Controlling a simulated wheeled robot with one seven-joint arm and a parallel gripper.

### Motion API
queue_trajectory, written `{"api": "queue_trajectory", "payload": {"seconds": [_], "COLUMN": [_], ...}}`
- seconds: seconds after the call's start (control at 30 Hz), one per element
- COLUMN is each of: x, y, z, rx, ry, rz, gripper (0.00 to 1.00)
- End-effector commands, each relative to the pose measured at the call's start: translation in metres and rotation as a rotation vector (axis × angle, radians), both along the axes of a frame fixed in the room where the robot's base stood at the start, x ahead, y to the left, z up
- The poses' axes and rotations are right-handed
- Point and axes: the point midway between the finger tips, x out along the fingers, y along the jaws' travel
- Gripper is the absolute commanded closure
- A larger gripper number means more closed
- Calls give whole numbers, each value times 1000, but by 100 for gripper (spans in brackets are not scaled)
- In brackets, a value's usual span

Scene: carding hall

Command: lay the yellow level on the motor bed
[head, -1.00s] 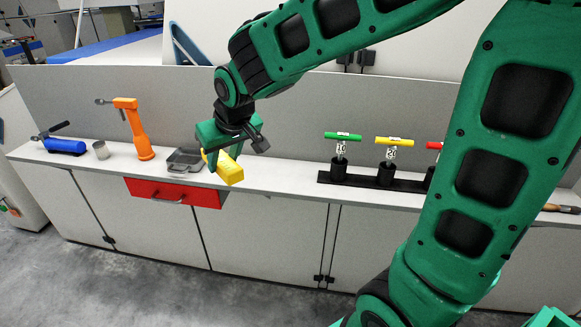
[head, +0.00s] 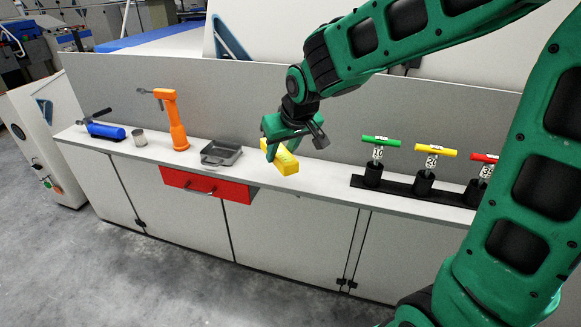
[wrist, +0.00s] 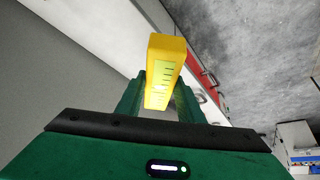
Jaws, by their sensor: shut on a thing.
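My gripper (head: 283,150) is shut on the yellow level (head: 287,164), over the counter (head: 325,177) just right of a grey tray. I cannot tell for sure whether the level clears the counter top. In the wrist view the level (wrist: 166,55) sits between the two green fingers, its scale marks facing the camera and one end pointing away from my gripper. I cannot make out which thing, if any, in view is the motor bed.
Below is a red drawer (head: 208,186). At right, a black rack (head: 397,188) holds T-handled tools. A grey panel (head: 240,105) stands behind.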

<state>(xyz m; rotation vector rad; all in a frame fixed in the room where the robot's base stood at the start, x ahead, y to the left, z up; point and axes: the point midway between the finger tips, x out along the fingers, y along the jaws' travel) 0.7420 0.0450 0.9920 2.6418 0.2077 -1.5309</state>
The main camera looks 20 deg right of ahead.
Motion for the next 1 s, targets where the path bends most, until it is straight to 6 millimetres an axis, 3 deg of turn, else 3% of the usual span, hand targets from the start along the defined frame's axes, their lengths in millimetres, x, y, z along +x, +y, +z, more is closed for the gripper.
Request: {"api": "queue_trajectory", "payload": {"seconds": [0.43, 0.63, 0.83, 1.0], "x": [58, 65, 64, 65], "y": [-55, -61, -61, -61], "z": [-48, -56, -84, -93], "rx": [1, 1, 0, 0], "ry": [0, 0, 3, -1], "rz": [-2, 0, 0, 1], "gripper": [100, 100, 100, 100]}}
